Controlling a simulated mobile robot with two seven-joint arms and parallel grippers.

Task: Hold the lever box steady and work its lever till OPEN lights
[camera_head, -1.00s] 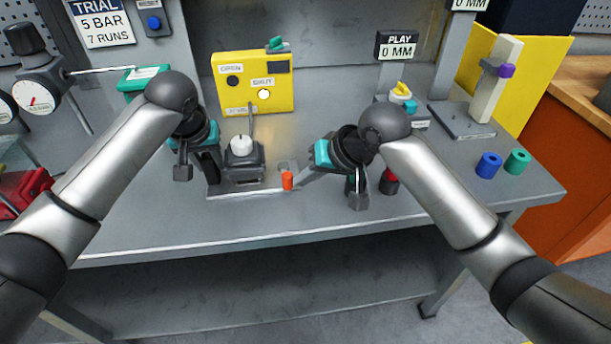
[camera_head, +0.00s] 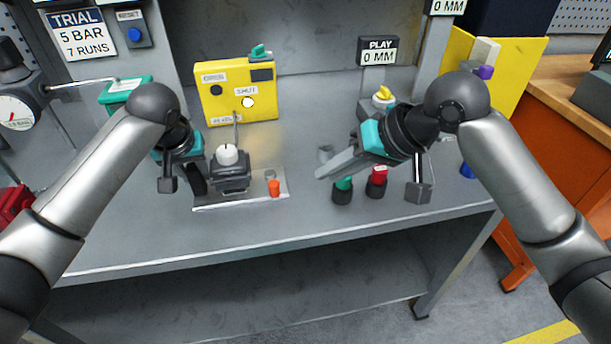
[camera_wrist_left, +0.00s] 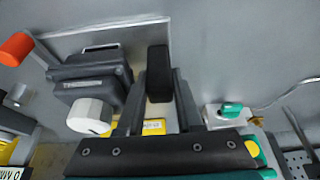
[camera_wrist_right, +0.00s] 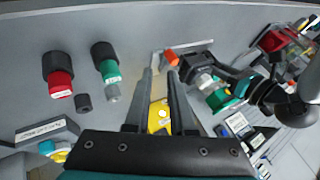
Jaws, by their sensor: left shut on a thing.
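The dark grey lever box (camera_head: 230,176) with a white knob stands on a metal plate. An orange grip (camera_head: 274,188) is at its right, seemingly on a thin lever; it shows in the left wrist view (camera_wrist_left: 15,48). My left gripper (camera_wrist_left: 160,88) is at the box's left, shut on a black upright part (camera_wrist_left: 158,65) beside it. My right gripper (camera_head: 322,175) is open and empty, right of the orange grip and apart from it. The yellow panel (camera_head: 262,110) behind has a lit SHUT lamp (camera_head: 248,102) and a dark OPEN lamp (camera_head: 215,89).
A green-topped knob (camera_head: 343,188) and a red-topped knob (camera_head: 377,180) stand below my right gripper. A PLAY display (camera_head: 378,51) reads 0 MM behind it. A gauge (camera_head: 17,110) is at the far left. The bench front (camera_head: 245,225) is bare.

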